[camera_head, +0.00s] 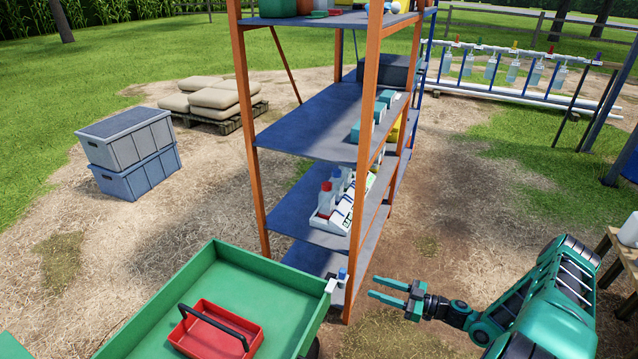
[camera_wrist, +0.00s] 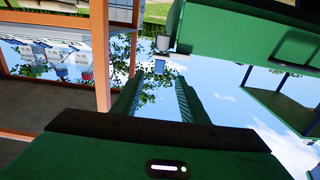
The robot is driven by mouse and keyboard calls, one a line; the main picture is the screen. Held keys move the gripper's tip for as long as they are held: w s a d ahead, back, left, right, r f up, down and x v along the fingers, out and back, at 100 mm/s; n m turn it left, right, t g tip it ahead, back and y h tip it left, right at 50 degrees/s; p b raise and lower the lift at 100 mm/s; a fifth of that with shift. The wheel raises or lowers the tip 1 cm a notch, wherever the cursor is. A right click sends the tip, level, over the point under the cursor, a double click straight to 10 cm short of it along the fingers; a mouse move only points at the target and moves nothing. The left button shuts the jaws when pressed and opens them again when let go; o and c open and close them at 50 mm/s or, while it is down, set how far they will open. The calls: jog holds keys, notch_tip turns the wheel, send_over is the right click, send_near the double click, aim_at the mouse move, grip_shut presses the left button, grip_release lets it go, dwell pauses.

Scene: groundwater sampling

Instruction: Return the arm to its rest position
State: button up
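My arm shows at the lower right of the head view, bent, with my gripper (camera_head: 388,291) pointing left. The gripper is near the front post of the shelf rack and to the right of the green cart. Its two fingers are apart with nothing between them. In the wrist view the two green fingers of my gripper (camera_wrist: 158,92) are also spread and empty.
The orange-and-blue shelf rack (camera_head: 305,126) stands close behind the gripper. A green cart (camera_head: 240,270) holds a red tray (camera_head: 238,347); a white bracket (camera_head: 336,284) sits at its corner. A table (camera_head: 627,255) stands at right. Open ground lies right of the rack.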

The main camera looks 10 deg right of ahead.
jog(key=shift+r, duration=0.1)
jog(key=s+d+r+m+g+h, duration=0.2)
jog(key=s+d+r+g+h, duration=0.15)
jog(key=r, duration=0.55)
jog(key=s+d+r+m+g+h, duration=0.2)
jog(key=s+r+g+h, duration=0.15)
jog(key=r, duration=0.55)
jog(key=s+d+r+m+g+h, duration=0.25)
jog(key=s+r+g, duration=0.2)
jog(key=r, duration=0.35)
jog(key=s+a+r+m+h, duration=0.1)
jog(key=s+r+m+h, duration=0.4)
jog(key=s+r+m, duration=0.5)
jog(key=s+r+t, duration=0.1)
jog(key=s+r, duration=0.6)
jog(key=s, duration=0.3)
jog(key=shift+a+m, duration=0.2)
jog(key=shift+m, duration=0.15)
jog(key=shift+r, duration=0.1)
